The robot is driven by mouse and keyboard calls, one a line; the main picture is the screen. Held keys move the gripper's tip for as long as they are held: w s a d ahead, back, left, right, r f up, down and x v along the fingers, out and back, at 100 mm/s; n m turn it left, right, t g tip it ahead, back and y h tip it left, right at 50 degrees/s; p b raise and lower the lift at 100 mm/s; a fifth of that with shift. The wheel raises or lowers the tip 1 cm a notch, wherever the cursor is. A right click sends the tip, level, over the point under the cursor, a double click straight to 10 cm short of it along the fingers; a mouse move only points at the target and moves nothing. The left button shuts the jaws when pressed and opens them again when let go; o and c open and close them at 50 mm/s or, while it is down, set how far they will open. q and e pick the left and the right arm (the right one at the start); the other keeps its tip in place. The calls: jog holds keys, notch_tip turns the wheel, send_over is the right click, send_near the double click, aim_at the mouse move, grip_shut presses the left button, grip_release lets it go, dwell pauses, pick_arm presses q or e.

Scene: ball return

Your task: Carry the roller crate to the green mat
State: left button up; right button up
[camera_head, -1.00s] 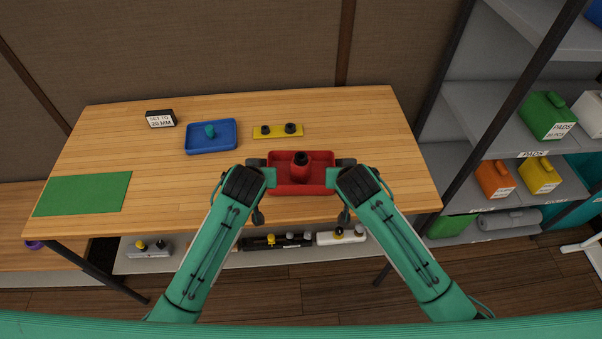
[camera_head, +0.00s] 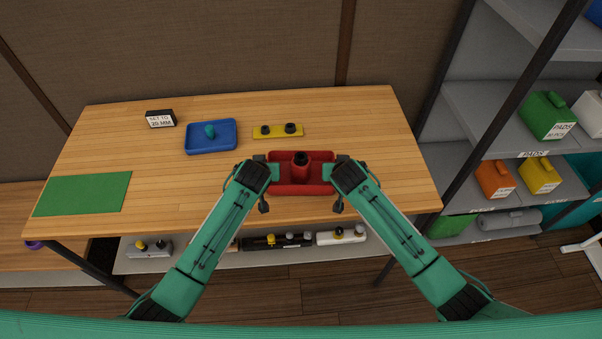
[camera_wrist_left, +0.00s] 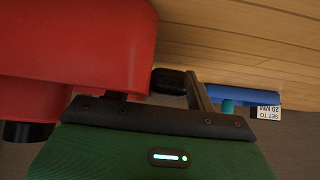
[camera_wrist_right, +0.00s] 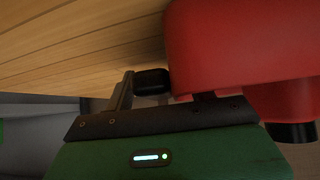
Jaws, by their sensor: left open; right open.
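The red roller crate (camera_head: 303,188) sits on the wooden table, right of the middle. A red upright piece with a black top (camera_head: 300,159) stands in it. My left gripper (camera_head: 267,169) is open at the crate's left end, and my right gripper (camera_head: 333,169) is open at its right end. In each wrist view the red crate (camera_wrist_left: 95,40) (camera_wrist_right: 235,45) is very close, with one dark fingertip just outside its wall. The other fingertip is hidden, so contact cannot be told. The green mat (camera_head: 82,194) lies bare at the table's left end.
A small sign (camera_head: 160,119) stands at the back left. Shelves (camera_head: 510,165) stand at the right. The table between mat and crate is clear in front.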

pick_arm(q)
jog(key=shift+c, duration=0.5)
pick_arm(e)
jog(key=shift+c, duration=0.5)
pick_arm(q)
jog(key=c, duration=1.1)
pick_arm(e)
jog(key=c, duration=1.1)
pick_arm(q)
jog(key=shift+r, duration=0.1)
pick_arm(e)
jog(key=shift+r, duration=0.15)
